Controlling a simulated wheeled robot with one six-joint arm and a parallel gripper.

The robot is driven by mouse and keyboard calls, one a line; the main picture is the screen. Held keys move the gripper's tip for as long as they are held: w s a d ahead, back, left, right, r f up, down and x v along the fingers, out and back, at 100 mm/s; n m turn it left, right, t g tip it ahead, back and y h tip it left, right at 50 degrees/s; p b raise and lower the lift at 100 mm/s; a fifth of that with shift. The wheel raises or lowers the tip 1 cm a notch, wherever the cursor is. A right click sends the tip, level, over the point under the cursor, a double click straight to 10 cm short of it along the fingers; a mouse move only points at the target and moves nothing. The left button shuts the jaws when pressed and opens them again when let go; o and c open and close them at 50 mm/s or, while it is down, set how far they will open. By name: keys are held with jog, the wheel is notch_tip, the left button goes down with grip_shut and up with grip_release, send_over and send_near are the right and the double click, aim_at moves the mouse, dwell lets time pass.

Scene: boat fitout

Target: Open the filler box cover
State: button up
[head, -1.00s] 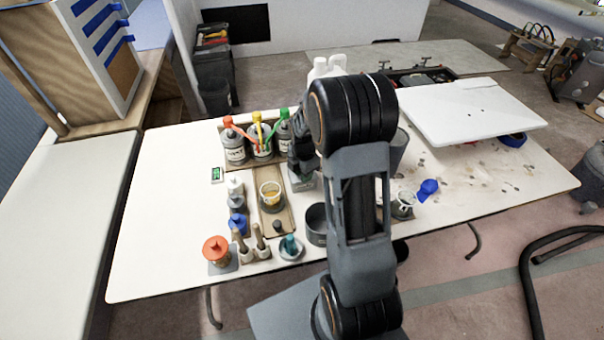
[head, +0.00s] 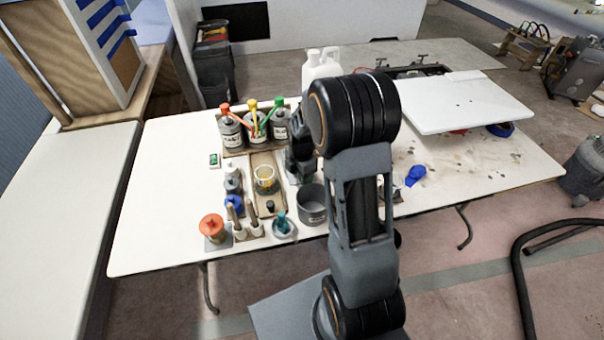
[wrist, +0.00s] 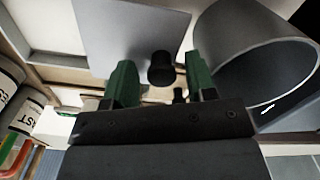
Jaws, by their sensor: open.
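In the wrist view, a flat pale grey panel (wrist: 125,28), which looks like the filler box cover, carries a black knob (wrist: 161,68). My gripper's two green fingers (wrist: 162,80) are open, one on each side of the knob in the picture, with gaps visible. I cannot tell whether the knob is at fingertip depth. In the head view, my gripper (head: 301,168) points down over the table, right of the bottles. My arm hides most of the box there.
A grey round pot (head: 312,207) stands close by; a large grey cylinder (wrist: 262,60) fills the wrist view's right. Several capped bottles (head: 232,134) stand behind left. A wooden tray holds a yellowish cup (head: 265,180). A white panel (head: 465,104) lies at the table's right.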

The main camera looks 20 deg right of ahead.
jog(key=shift+r, duration=0.1)
notch_tip(320, 180, up, 14)
dwell(0.5)
jog(key=shift+f, duration=0.2)
dwell(0.3)
